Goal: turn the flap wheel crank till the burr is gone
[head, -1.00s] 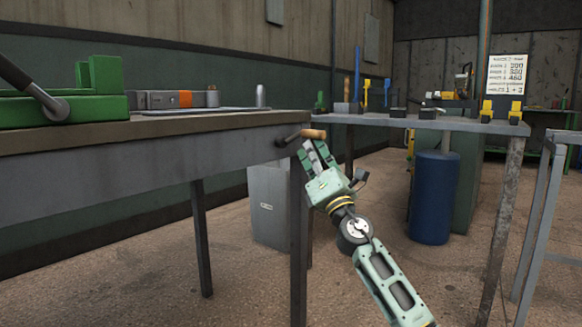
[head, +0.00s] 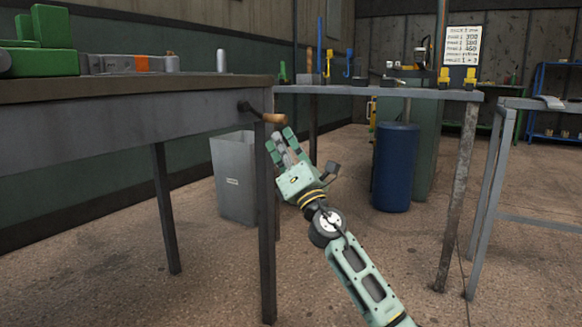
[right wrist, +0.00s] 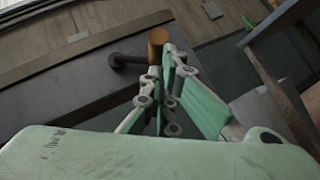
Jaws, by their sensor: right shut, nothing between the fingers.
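The crank with a wooden grip (head: 272,118) and a dark metal arm (head: 247,107) sticks out from the right end of the grey workbench. In the right wrist view the grip (right wrist: 157,44) stands just beyond the fingertips, with the dark arm (right wrist: 128,61) to its left. My right gripper (head: 281,141) is shut and empty, just below the grip in the head view, pointing up at it. I cannot tell whether the fingers touch the grip. No flap wheel or burr can be made out. My left gripper is not in view.
The workbench (head: 120,133) fills the left, with green blocks (head: 48,38) on top and a leg near my right arm. A grey bin (head: 233,178) stands behind that leg. A second table (head: 375,91), a blue drum (head: 396,168) and another stand (head: 490,190) lie beyond.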

